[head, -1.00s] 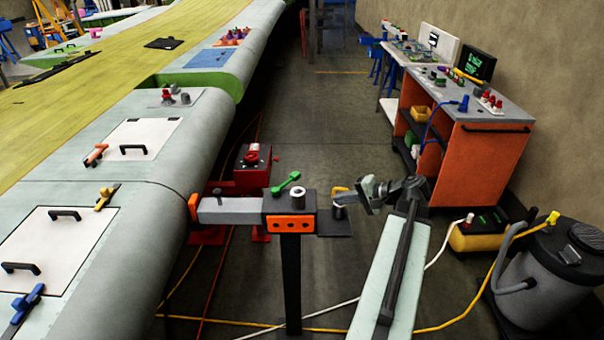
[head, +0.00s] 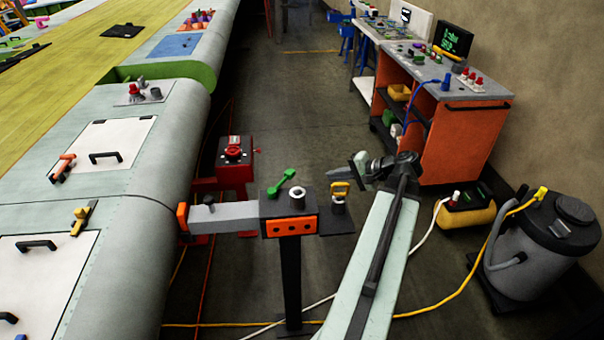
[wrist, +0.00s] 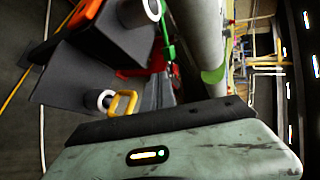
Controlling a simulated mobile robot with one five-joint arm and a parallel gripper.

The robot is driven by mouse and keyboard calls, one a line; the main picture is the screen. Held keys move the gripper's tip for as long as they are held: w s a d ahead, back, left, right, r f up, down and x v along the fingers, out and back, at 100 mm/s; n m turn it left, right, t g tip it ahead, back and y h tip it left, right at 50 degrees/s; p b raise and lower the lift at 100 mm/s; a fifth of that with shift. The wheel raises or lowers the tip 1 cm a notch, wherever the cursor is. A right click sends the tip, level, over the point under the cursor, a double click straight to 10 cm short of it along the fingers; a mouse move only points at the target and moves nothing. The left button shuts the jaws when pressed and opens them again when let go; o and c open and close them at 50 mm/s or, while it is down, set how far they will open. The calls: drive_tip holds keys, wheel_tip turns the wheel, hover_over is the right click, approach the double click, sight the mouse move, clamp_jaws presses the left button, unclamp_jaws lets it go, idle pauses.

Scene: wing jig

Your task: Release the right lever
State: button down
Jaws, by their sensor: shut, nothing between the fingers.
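A stand with a dark top block (head: 287,207) and an orange front plate (head: 289,227) is in the middle of the head view. A green lever (head: 283,183) is tilted on its top, beside a pale cylinder (head: 297,194). At its right end a yellow handle (head: 340,188) stands on a dark plate (head: 336,221). In the wrist view the yellow handle (wrist: 123,103) is just beyond my gripper's body, with the green lever (wrist: 166,40) farther off. My gripper (head: 335,173) is shut and empty, just above and behind the yellow handle in the picture. Contact cannot be told.
The wing (head: 165,170) runs along the left, close to the stand's grey arm (head: 225,217). A red fixture (head: 235,165) stands behind the stand. An orange cart (head: 445,145) and a grey vacuum (head: 540,245) are on the right. Cables cross the floor. The aisle behind is clear.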

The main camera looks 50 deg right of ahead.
drive_tip(key=b, duration=0.5)
approach(293, 174)
drive_tip(key=f, duration=0.2)
drive_tip(key=w+f, duration=0.1)
drive_tip(key=f, duration=0.1)
drive_tip(key=shift+w, duration=0.15)
drive_tip(key=w, duration=0.3)
drive_tip(key=shift+w+a+r, duration=0.2)
drive_tip(key=shift+w+a, duration=0.05)
drive_tip(key=shift+a, duration=0.1)
drive_tip(key=shift+w, duration=0.35)
drive_tip(key=shift+w, duration=0.1)
